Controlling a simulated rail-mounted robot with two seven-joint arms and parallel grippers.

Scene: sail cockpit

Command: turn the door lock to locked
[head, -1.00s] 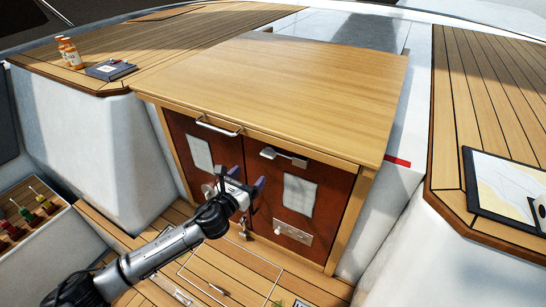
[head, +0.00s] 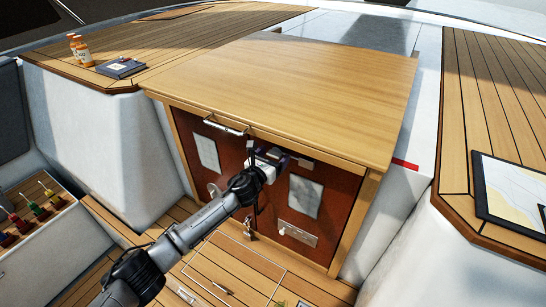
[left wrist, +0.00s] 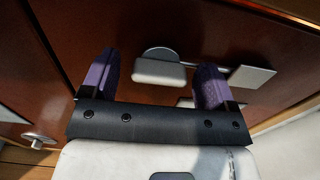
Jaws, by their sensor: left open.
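A metal fitting with a rounded hub and a pale block-like grip (left wrist: 158,68) is on the red-brown right door, near its top; it looks like the door lock. A thin bar runs from it to a flat metal plate (left wrist: 250,77). My left gripper (head: 272,158) is open in front of this fitting. In the left wrist view its purple fingers (left wrist: 156,78) stand to either side of the grip, with nothing held; contact cannot be told. In the head view my gripper hides most of the fitting, and only its right end (head: 302,162) shows. My right gripper is not in view.
The wooden cabinet top (head: 300,90) overhangs the doors. A round knob (left wrist: 38,140) shows at lower left in the wrist view. Orange bottles (head: 79,49) stand far left.

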